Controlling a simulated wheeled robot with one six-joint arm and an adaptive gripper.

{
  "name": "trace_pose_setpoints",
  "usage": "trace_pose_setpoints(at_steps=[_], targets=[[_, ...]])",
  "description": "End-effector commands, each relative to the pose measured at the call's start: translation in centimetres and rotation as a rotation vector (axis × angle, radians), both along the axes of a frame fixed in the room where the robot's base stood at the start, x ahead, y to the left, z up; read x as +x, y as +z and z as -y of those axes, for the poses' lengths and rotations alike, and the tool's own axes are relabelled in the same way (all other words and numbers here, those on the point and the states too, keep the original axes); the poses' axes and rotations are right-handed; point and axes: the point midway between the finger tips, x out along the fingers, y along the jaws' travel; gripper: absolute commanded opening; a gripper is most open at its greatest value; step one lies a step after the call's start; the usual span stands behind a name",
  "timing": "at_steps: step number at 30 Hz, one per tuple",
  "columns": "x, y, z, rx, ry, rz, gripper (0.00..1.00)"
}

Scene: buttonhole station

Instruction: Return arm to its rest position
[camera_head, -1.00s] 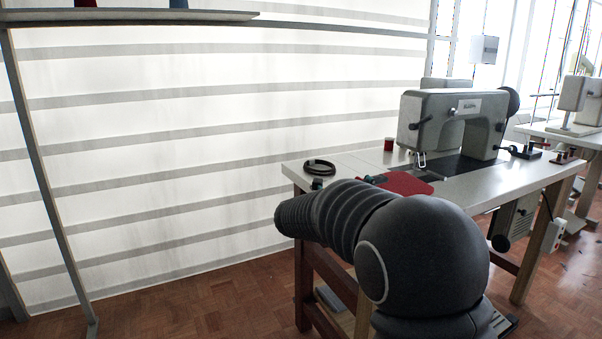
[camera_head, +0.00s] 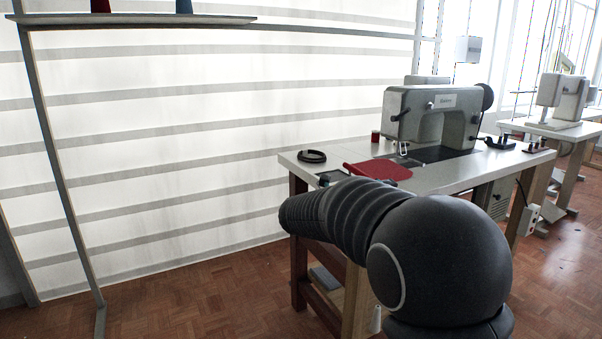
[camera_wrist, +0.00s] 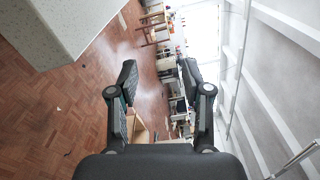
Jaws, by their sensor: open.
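My gripper (camera_wrist: 158,76) shows in the wrist view with its two dark fingers wide apart and nothing between them. Behind it are the floor and distant furniture. In the head view my dark arm is folded in the foreground and hides most of the gripper. Only a small dark and teal part shows above the arm, at the table's near edge. The sewing table (camera_head: 450,178) stands behind the arm. A red cloth piece (camera_head: 378,171) lies flat on it, in front of the sewing machine (camera_head: 440,115), apart from my gripper.
A black ring (camera_head: 312,156) and a red spool (camera_head: 376,136) sit on the table. A shelf (camera_head: 140,19) on a post stands at the left. A pale slab (camera_wrist: 60,25) fills the wrist view's upper left. Floor is open at the left. Another machine (camera_head: 563,98) stands far right.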

Motion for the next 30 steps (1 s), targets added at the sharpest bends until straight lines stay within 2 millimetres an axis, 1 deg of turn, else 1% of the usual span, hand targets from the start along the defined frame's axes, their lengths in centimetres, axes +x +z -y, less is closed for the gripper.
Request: trace_pose_setpoints(at_steps=[2,4,8,11,14,17,18,22,24,26,27,29,30], targets=[[-0.9,0.1,0.0,0.056,-0.003,0.041,0.49],[-1.8,-0.1,0.4,0.112,-0.015,0.080,0.49],[-3.8,-0.5,1.8,0.237,-0.055,0.172,0.49],[-5.7,-1.0,2.9,0.352,-0.098,0.259,0.49],[-8.1,-1.7,4.1,0.489,-0.160,0.374,0.49],[-11.4,-2.7,5.2,0.668,-0.259,0.535,0.49],[-12.9,-3.2,5.6,0.748,-0.308,0.613,0.49],[-17.9,-5.1,6.0,1.002,-0.502,0.883,0.49],[-20.4,-6.1,5.8,1.125,-0.623,1.033,0.49],[-22.5,-6.9,5.4,1.224,-0.736,1.163,0.49],[-23.8,-7.5,5.1,1.285,-0.816,1.251,0.49],[-25.7,-8.3,4.4,1.369,-0.942,1.385,0.49],[-26.9,-8.8,4.0,1.418,-1.034,1.474,0.49]])
